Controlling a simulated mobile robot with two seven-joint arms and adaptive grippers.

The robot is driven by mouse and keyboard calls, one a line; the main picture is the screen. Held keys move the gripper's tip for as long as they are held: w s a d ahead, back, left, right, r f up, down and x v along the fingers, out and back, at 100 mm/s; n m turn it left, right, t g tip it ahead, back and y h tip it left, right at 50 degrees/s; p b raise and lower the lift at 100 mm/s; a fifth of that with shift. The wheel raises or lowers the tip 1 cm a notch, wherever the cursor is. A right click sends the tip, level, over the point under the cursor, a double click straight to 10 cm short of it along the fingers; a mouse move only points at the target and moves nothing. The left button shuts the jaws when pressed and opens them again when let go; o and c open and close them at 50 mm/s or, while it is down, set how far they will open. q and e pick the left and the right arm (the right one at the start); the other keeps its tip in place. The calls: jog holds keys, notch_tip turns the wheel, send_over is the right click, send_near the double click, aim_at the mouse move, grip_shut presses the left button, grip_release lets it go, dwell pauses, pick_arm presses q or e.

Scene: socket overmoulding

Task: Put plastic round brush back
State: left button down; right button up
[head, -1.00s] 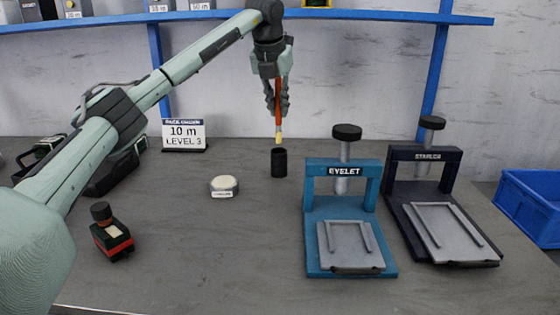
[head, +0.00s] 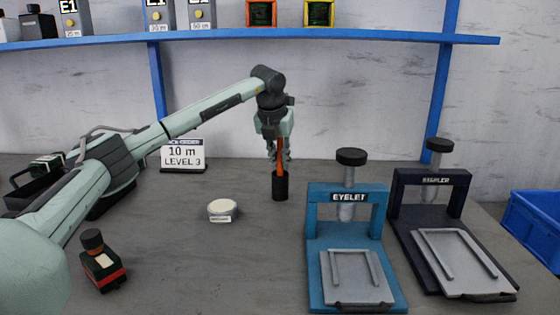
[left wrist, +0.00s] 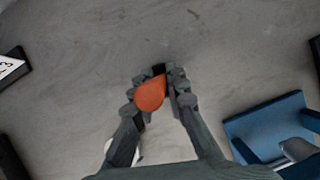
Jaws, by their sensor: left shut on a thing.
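My left gripper (head: 278,152) is shut on the orange handle of the round brush (head: 279,163). The brush is upright, and its lower end is inside the black cylindrical cup (head: 280,188) on the table. The brush tip is hidden by the cup. In the left wrist view the gripper (left wrist: 162,88) holds the orange brush (left wrist: 150,94), seen end-on, with a dark bit of the cup (left wrist: 158,69) just beyond it. My right gripper is not in view.
A white round pad (head: 222,209) lies left of the cup. The blue eyelet press (head: 318,262) and dark stapler press (head: 410,225) stand to the right. A level sign (head: 184,157) stands behind, with a red-black bottle (head: 103,262) front left. A blue bin (head: 535,225) is far right.

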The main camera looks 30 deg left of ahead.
pick_arm(q)
jog(key=shift+f, duration=0.1)
jog(key=shift+f, duration=0.1)
jog(key=c, duration=1.5)
grip_release()
jog(key=shift+c, duration=0.2)
jog(key=v, duration=1.2)
